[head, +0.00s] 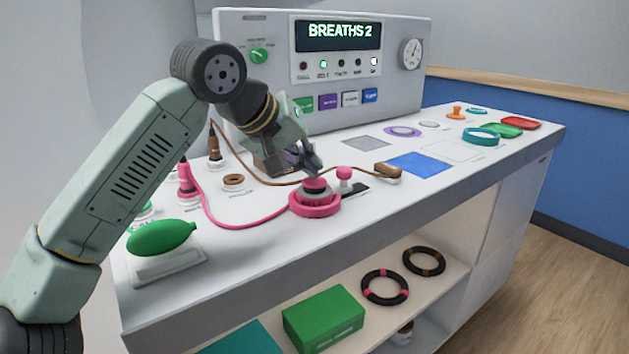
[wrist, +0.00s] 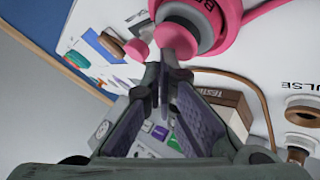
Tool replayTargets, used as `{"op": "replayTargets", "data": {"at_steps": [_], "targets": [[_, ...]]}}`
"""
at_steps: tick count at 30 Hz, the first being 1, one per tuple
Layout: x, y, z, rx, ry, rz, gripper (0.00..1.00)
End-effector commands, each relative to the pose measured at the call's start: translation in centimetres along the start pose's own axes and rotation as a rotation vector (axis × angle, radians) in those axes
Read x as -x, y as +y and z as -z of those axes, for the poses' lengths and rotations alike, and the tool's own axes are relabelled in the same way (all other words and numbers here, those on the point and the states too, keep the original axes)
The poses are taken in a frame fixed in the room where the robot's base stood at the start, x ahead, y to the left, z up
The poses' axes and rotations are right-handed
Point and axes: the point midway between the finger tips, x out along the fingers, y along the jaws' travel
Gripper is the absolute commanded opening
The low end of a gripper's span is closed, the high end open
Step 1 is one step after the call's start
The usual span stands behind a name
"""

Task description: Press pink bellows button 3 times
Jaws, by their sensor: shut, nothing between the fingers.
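The pink bellows button (head: 316,185) stands on the white counter, with a pink top, a grey middle and a wide pink ring at its base. My gripper (head: 312,173) is shut and empty, pointing down at the button's top. In the wrist view my gripper's fingertips (wrist: 163,72) lie at the edge of the bellows' pink top (wrist: 178,38). I cannot tell whether they touch it. The console display (head: 340,31) reads "BREATHS 2".
A small pink-topped knob (head: 344,173) stands close to the right of the bellows. A brown handle (head: 387,171) on a cord lies beyond it. A pink hose (head: 235,220) runs left from the bellows. A green bulb (head: 160,238) sits at the front left.

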Motion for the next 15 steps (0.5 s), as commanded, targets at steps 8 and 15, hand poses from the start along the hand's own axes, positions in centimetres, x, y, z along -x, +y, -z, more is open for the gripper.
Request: {"op": "replayTargets", "data": {"at_steps": [8, 15], "targets": [[-0.29, -0.22, -0.21, 0.000, 0.000, 0.000, 0.00], [-0.50, -0.37, -0.36, 0.000, 0.000, 0.000, 0.00]]}}
